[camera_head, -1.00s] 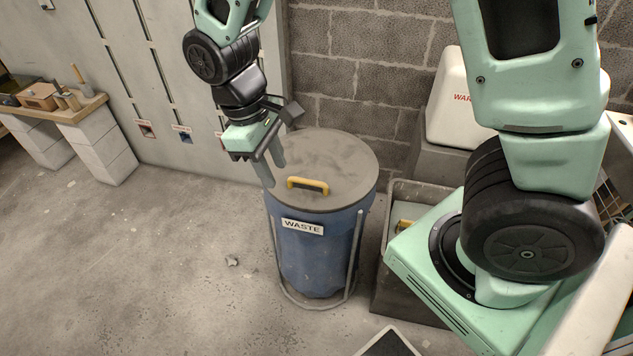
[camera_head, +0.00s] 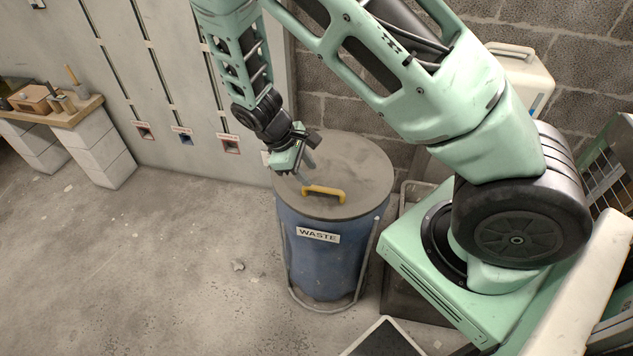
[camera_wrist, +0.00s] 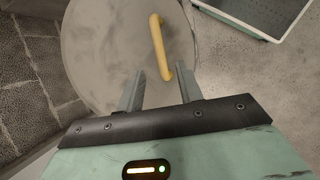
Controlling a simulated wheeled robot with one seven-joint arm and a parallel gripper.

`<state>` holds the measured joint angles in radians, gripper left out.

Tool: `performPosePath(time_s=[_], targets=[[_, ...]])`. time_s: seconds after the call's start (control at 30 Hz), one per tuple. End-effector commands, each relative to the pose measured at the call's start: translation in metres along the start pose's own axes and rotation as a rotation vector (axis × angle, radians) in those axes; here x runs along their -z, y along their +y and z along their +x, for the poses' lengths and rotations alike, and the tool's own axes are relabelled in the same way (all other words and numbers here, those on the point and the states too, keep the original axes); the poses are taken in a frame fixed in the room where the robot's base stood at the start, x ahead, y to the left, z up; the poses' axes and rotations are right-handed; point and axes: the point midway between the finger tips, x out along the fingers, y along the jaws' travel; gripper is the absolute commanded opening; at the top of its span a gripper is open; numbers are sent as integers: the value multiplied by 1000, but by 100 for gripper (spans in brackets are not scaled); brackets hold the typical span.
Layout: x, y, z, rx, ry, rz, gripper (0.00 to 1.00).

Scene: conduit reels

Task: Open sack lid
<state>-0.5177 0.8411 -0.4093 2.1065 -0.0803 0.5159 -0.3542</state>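The waste sack stand (camera_head: 322,255) is a blue sack in a metal frame with a white WASTE label. Its round grey lid (camera_head: 350,165) lies flat and closed on top. A yellow handle (camera_head: 324,194) stands on the lid near its front edge; it also shows in the wrist view (camera_wrist: 160,48). My gripper (camera_head: 308,171) is over the left part of the lid, just behind and left of the handle.
A grey bin (camera_head: 402,300) stands right of the sack, partly hidden by my base. A white case (camera_head: 520,75) is behind it against the block wall. A wooden bench (camera_head: 60,112) is at the far left.

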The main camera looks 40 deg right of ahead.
Motion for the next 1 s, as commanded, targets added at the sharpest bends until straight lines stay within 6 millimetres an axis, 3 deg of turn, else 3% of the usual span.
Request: performPosePath(time_s=[0.1, 0.3, 0.73, 0.77, 0.9, 1.0], targets=[[-1, 0, 24, 1, -5, 1, 36], [-1, 0, 51, 1, -2, 1, 36], [0, 0, 61, 1, 0, 0, 36], [0, 0, 61, 1, 0, 0, 33], [0, 0, 61, 1, 0, 0, 0], [0, 0, 61, 1, 0, 0, 0]])
